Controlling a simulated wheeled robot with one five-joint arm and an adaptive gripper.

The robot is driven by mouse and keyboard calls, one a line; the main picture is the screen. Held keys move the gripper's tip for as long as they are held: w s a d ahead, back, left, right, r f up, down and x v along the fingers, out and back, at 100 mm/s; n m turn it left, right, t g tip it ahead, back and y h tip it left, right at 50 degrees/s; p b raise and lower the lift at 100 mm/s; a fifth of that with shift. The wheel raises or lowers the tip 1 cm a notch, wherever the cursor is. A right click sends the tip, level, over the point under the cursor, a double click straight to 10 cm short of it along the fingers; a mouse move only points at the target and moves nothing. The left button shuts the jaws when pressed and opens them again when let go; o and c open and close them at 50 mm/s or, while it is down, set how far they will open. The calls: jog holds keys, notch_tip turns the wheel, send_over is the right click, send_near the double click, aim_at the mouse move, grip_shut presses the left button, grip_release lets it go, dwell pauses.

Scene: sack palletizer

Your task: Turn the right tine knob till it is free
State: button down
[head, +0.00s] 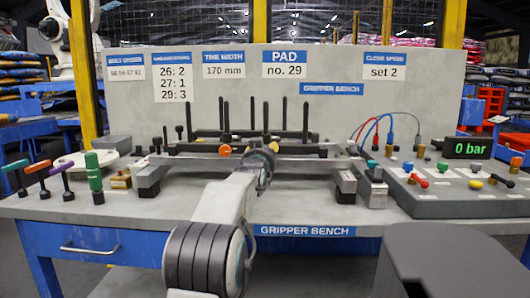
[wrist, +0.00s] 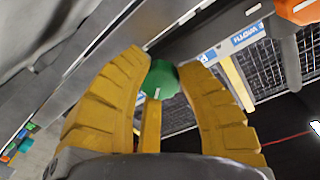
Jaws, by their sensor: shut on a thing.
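The green knob (wrist: 160,79) sits between the tips of my two yellow fingers in the wrist view. My gripper (wrist: 158,75) is shut on it, with a fingertip on each side. In the head view my gripper (head: 268,153) is at the middle of the grey gripper frame on the bench and hides the green knob. An orange knob (head: 224,150) is on the same frame, left of my gripper. The orange knob also shows at the top right of the wrist view (wrist: 298,10). Dark upright tines (head: 226,118) stand behind the knobs.
The gripper bench (head: 160,208) carries colored-handled tools (head: 94,172) at left. A control box with knobs (head: 455,203) and a "0 bar" display (head: 468,147) stand at right. Colored hoses (head: 383,120) rise by the frame's right end. A label board (head: 225,95) stands behind.

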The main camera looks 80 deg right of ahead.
jog(key=shift+r, duration=0.25)
dwell(0.4)
jog(key=shift+n+b, duration=0.3)
jog(key=shift+n, duration=0.2)
jog(key=shift+n+b, duration=0.4)
jog(key=shift+n, duration=0.6)
jog(key=shift+w+r+n+h+b, duration=0.1)
jog(key=shift+n+h+b, duration=0.4)
jog(key=shift+n, duration=1.4)
jog(key=c, duration=1.3)
grip_release()
jog(key=o, duration=0.5)
jog(key=shift+f, duration=0.2)
jog(key=shift+c, duration=0.2)
